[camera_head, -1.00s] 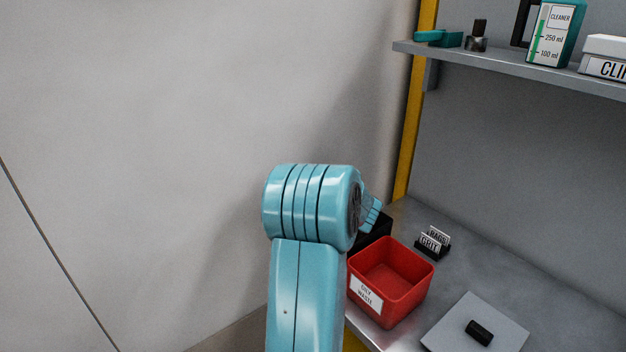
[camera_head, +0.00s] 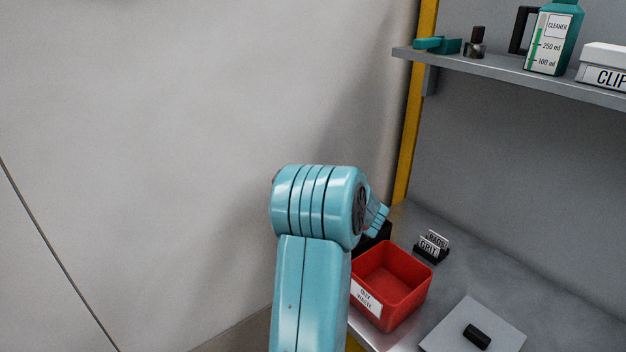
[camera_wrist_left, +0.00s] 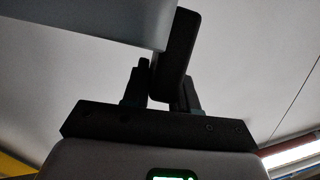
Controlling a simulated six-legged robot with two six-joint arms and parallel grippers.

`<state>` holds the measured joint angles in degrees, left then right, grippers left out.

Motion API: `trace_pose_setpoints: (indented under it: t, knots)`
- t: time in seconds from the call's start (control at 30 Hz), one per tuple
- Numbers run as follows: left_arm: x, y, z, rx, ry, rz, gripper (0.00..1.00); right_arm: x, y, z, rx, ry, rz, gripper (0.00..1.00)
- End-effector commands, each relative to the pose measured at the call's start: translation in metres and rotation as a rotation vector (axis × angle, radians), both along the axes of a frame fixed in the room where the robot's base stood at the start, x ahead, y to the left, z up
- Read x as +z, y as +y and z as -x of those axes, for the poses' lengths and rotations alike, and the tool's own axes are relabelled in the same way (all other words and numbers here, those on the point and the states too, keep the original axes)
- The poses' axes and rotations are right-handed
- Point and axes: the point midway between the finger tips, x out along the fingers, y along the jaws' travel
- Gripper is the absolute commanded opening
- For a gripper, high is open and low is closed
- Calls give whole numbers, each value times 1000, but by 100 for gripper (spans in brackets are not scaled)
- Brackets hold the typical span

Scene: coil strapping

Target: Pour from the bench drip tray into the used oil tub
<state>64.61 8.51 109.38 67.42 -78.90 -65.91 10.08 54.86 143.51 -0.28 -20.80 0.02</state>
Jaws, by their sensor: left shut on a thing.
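In the left wrist view my left gripper (camera_wrist_left: 167,88) is shut on a dark upright handle (camera_wrist_left: 176,50). The handle joins a pale grey, flat-sided piece (camera_wrist_left: 85,24), which looks like the drip tray; only part of it shows, and its contents are hidden. In the head view my left arm rises in the middle and hides its gripper and the tray. I cannot make out a tub marked as used oil; a red open bin (camera_head: 398,268) with a white label, apparently "OILY WASTE", stands on the bench right of the arm. My right gripper is not in view.
A flat grey plate (camera_head: 450,335) with a dark block (camera_head: 477,336) lies at the bench front. A small card holder (camera_head: 432,248) stands behind the bin. A shelf (camera_head: 510,69) above holds a cleaner bottle (camera_head: 553,40) and a white box (camera_head: 604,68). A yellow post (camera_head: 411,130) stands left.

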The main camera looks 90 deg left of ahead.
Motion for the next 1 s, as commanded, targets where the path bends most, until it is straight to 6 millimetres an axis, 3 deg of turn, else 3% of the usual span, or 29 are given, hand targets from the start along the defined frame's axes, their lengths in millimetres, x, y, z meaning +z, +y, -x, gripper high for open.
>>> trace_pose_setpoints:
  t: [0.53, 1.0]
  knots:
    - [15, 1, -14, 1, 88, 1, 0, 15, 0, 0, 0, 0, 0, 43]
    - [17, 1, -16, 0, 104, 1, 0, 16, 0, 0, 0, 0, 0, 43]
